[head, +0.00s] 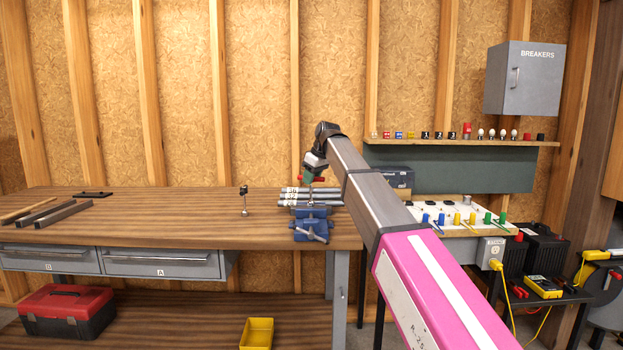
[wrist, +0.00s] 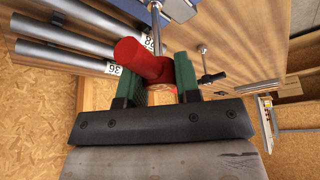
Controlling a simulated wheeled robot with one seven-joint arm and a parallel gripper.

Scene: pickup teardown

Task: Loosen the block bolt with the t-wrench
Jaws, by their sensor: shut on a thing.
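The t-wrench has a red handle (wrist: 148,62) and a thin silver shaft (wrist: 156,28) in the wrist view. My gripper (wrist: 160,78) has green fingers, one on each side of the red handle, and is shut on it. In the head view my gripper (head: 312,179) is above the blue vise (head: 311,224) at the bench's right end, with a bit of red handle showing beside it. The shaft's lower end is out of clear sight. I cannot make out the block bolt or whether the wrench is seated on it.
Silver pipes (wrist: 62,55) with number labels lie right behind the vise. A small upright rod with a dark top (head: 244,201) stands on the bench to the left. Dark bars (head: 62,214) lie at the far left. The bench (head: 170,220) between is clear.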

